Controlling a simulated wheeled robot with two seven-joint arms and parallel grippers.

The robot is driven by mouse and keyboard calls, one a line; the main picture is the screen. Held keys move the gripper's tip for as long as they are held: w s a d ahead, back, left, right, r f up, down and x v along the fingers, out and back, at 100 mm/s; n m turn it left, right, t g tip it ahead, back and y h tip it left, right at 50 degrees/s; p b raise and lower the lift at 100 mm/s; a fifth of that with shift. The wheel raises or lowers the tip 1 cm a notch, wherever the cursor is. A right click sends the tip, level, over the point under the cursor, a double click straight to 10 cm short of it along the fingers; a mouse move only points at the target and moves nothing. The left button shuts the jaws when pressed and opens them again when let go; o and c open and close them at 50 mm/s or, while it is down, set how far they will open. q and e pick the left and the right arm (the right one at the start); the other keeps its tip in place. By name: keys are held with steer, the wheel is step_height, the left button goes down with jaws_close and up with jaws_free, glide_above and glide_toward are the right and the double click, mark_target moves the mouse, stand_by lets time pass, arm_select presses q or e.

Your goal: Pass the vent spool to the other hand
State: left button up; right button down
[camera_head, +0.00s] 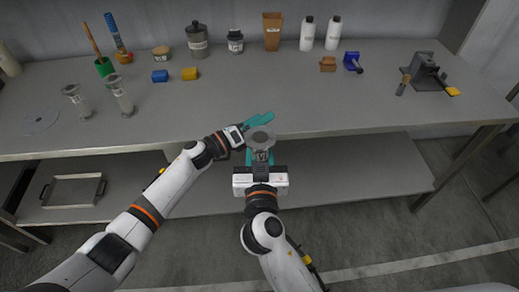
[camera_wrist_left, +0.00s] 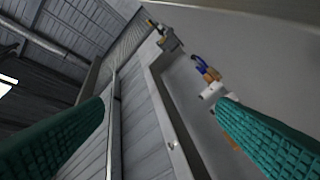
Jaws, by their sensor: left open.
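The vent spool (camera_head: 260,136), a grey piece with a round flange on top, is held up in front of the table's front edge. My right gripper (camera_head: 261,157) is below it, with a teal finger on each side of the spool's lower body, shut on it. My left gripper (camera_head: 260,119) is open, its teal fingers just beyond and beside the flange; whether they touch it I cannot tell. In the left wrist view the two fingers (camera_wrist_left: 165,120) are wide apart with nothing between them, and the spool does not show.
Two similar grey flanged pieces (camera_head: 122,95) stand at the table's left. Bottles (camera_head: 306,34), jars (camera_head: 196,40) and small blue and yellow blocks (camera_head: 189,74) stand toward the back. A dark grey fixture (camera_head: 425,72) is at the right. The table's (camera_head: 330,108) front middle is clear.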

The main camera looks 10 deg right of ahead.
arm_select(q)
steer(key=s+a+f+n+y, duration=0.5)
steer(key=f+n, duration=0.3)
steer(key=f, duration=0.4)
steer(key=s+a+f+n+t+y, duration=0.1)
steer(key=s+a+f+n+y, duration=0.3)
steer(key=a+f+n, duration=0.55)
steer(key=s+a+f+n+y, duration=0.35)
steer(key=s+f+n, duration=0.2)
steer(key=f, duration=0.85)
steer(key=s+a+f+n+g+y, duration=0.1)
steer(key=s+a+f+n, duration=0.1)
steer(key=s+f+n, duration=0.3)
steer(key=s+a+f+g+y, duration=0.1)
steer(key=s+a+f+g, duration=0.15)
steer(key=s, duration=0.45)
steer(key=s+a+f+n+g+y, duration=0.1)
steer(key=s+a+f+n, duration=0.1)
steer(key=s+f+n, duration=0.3)
steer(key=s+a+f+n+g+y, duration=0.1)
steer(key=s+a+f+n+g, duration=0.1)
steer(key=s, duration=0.9)
steer(key=s+a+f+n+g, duration=0.2)
steer(key=s+g, duration=0.1)
steer(key=s, duration=0.8)
steer(key=shift+s+a+y, duration=0.15)
steer(key=shift+s+y, duration=0.2)
steer(key=shift+s, duration=0.05)
